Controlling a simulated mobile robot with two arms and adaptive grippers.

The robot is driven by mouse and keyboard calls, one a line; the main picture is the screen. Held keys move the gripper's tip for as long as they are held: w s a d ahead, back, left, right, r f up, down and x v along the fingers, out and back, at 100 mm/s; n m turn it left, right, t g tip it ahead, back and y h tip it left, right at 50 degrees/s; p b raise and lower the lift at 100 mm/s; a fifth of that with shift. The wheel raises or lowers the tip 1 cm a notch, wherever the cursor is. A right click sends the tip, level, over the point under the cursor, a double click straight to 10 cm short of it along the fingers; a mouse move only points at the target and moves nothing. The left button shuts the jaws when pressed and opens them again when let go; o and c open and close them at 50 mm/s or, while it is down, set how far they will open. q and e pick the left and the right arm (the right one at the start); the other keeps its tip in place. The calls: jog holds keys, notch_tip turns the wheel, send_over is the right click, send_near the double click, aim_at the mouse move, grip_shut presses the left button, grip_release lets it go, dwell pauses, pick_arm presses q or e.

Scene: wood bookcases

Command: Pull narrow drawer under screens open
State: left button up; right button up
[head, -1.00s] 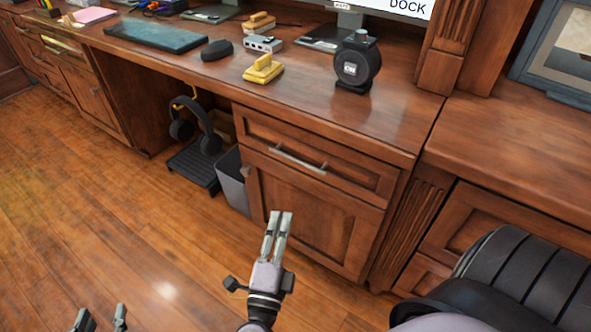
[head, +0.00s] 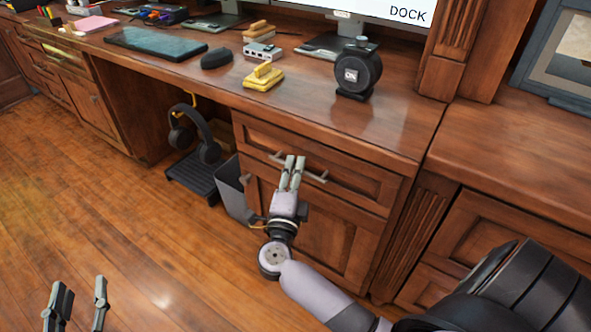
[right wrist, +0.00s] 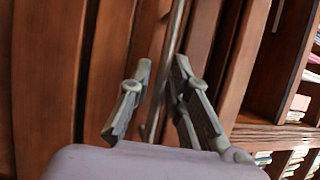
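A narrow wooden drawer (head: 357,178) with a metal bar handle (head: 317,177) sits under the desk top, above a panelled door; it looks closed. My right gripper (head: 295,160) is at the handle's middle, covering part of it. In the right wrist view, its two fingers (right wrist: 158,85) stand apart, with the handle bar (right wrist: 174,45) running between them. Whether the fingers touch the bar cannot be told. My left gripper (head: 82,284) is open and empty at the lower left, over the floor.
Left of the drawer are a bin (head: 232,192) and headphones (head: 198,135) on a stand in the knee space. The desk top (head: 310,112) holds a black round device (head: 357,72) and a yellow object (head: 263,78). The wooden floor (head: 130,220) in front is clear.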

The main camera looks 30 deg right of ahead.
jog(key=shift+w+d, duration=0.1)
jog(key=shift+w, duration=0.05)
jog(key=shift+c, duration=0.2)
grip_shut()
dwell(0.5)
